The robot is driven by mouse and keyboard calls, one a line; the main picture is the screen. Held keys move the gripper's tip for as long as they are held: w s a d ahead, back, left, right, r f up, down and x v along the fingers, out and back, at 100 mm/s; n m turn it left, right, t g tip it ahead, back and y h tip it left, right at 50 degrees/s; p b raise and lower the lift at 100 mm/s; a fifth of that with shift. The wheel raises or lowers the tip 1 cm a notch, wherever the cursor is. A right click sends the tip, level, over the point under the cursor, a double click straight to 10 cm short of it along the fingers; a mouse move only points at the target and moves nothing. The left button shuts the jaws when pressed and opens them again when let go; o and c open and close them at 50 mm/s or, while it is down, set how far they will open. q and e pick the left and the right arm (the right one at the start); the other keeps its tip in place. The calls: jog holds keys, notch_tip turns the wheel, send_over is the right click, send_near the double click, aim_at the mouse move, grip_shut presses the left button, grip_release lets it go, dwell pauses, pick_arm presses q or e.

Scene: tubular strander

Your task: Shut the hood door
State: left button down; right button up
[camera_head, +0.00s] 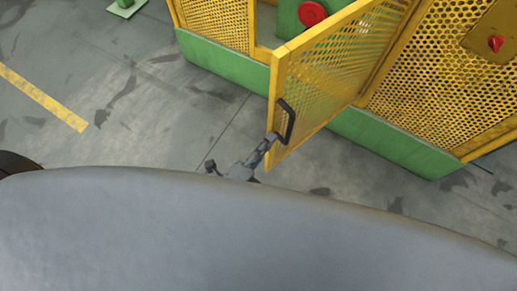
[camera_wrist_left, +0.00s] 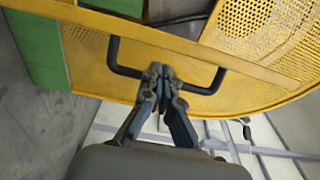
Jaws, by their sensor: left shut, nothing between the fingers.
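The hood door (camera_head: 318,85) is a yellow perforated panel in a yellow frame, standing open and swung out from the yellow and green enclosure. A black bar handle (camera_head: 287,122) sits on its outer edge; it also shows in the left wrist view (camera_wrist_left: 113,56). My left gripper (camera_head: 272,138) is at the lower end of the handle in the head view. In the left wrist view, its fingers (camera_wrist_left: 158,72) are closed together in front of the door near the handle's middle. Nothing shows between them; whether they touch the door is unclear. My right gripper is out of view.
The enclosure has a green base (camera_head: 385,142) and yellow mesh panels (camera_head: 440,75). A red knob (camera_head: 495,43) is on the right panel, and a red round part (camera_head: 312,13) shows inside the opening. Grey floor (camera_head: 150,110) with a yellow line (camera_head: 42,97) is clear at left.

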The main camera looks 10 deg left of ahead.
aim_at(277, 130)
pick_arm(q)
jog(key=shift+x, duration=2.15)
jog(key=shift+w+a, duration=0.1)
